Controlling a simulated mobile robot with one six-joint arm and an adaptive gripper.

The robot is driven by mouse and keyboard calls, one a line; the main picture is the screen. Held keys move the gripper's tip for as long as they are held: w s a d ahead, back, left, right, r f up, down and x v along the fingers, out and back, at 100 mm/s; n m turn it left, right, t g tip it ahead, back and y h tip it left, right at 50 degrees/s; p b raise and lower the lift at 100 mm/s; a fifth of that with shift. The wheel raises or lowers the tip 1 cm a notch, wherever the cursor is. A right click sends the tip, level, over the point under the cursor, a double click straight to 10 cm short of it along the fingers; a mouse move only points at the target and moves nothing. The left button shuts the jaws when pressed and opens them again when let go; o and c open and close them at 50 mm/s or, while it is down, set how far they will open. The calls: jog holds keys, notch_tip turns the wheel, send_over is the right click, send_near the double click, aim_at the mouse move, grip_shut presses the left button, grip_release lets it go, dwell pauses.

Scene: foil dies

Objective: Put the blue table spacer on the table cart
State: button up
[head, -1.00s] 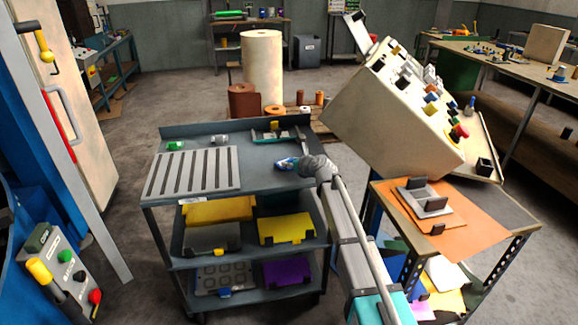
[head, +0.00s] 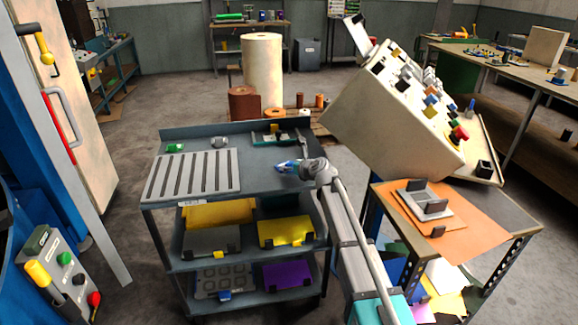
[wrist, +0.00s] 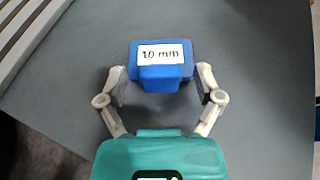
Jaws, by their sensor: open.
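The blue table spacer (wrist: 160,88) is a blue block with a white label marked in mm. It lies over the grey top of the table cart (head: 262,182), near the right side, and shows small in the head view (head: 286,167). It appears to rest on the top. My gripper (wrist: 160,76) is open, with one finger on either side of the spacer and small gaps visible. In the head view my gripper (head: 296,168) reaches in from the right and partly hides the spacer.
A slotted grey plate (head: 193,173) covers the cart's left part. A green block (head: 176,147), a grey piece (head: 220,141) and a tray (head: 274,136) sit along the back. The tilted control box (head: 392,125) and orange-topped bench (head: 470,212) stand to the right.

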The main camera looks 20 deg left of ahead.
jog(key=shift+r, duration=0.15)
jog(key=shift+s+d+r, duration=0.15)
jog(key=p+v, duration=0.4)
jog(key=v, duration=0.7)
jog(key=shift+d+p, duration=0.25)
jog(key=shift+p, duration=0.15)
jog(key=shift+s+r, duration=0.1)
